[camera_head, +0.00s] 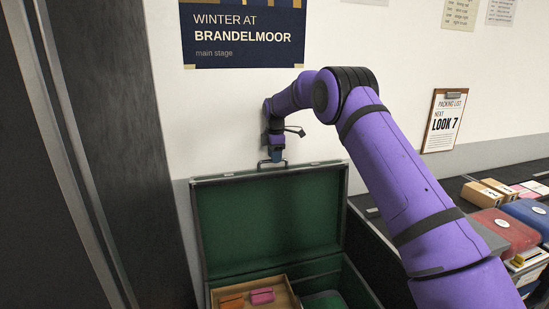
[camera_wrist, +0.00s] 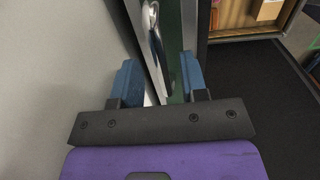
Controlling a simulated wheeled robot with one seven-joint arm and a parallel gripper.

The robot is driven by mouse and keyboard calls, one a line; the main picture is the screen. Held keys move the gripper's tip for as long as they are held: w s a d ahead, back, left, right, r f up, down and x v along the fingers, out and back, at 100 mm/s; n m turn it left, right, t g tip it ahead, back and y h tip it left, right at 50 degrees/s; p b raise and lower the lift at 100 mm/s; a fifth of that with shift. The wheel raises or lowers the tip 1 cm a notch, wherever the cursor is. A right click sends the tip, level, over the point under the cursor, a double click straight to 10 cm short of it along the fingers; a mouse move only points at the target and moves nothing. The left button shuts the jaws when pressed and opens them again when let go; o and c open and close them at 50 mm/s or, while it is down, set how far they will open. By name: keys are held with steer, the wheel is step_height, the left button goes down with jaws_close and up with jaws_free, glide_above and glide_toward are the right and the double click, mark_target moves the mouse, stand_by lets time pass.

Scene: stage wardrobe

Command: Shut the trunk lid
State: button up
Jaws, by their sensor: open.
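The trunk lid (camera_head: 265,222) stands upright and open, with its green lining facing me. A handle (camera_head: 264,164) sits on its top edge. My gripper (camera_head: 277,155) is at that top edge, just beside the handle, pointing down. In the wrist view my gripper (camera_wrist: 158,80) is open, with one blue finger on each side of the lid's edge and a shiny metal handle (camera_wrist: 153,35) between them. I cannot tell whether the fingers touch the lid. The trunk body is below, partly cut off, with a wooden tray (camera_head: 288,295) inside.
Orange and pink items (camera_head: 262,296) lie in the tray. A dark upright panel (camera_head: 100,140) stands close on the left. At right, a dark table holds a red case (camera_head: 503,230), a blue case (camera_head: 530,215) and small boxes. The wall is behind the lid.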

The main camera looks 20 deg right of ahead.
steer(key=shift+f, duration=0.35)
steer(key=shift+c, duration=0.2)
jaws_close()
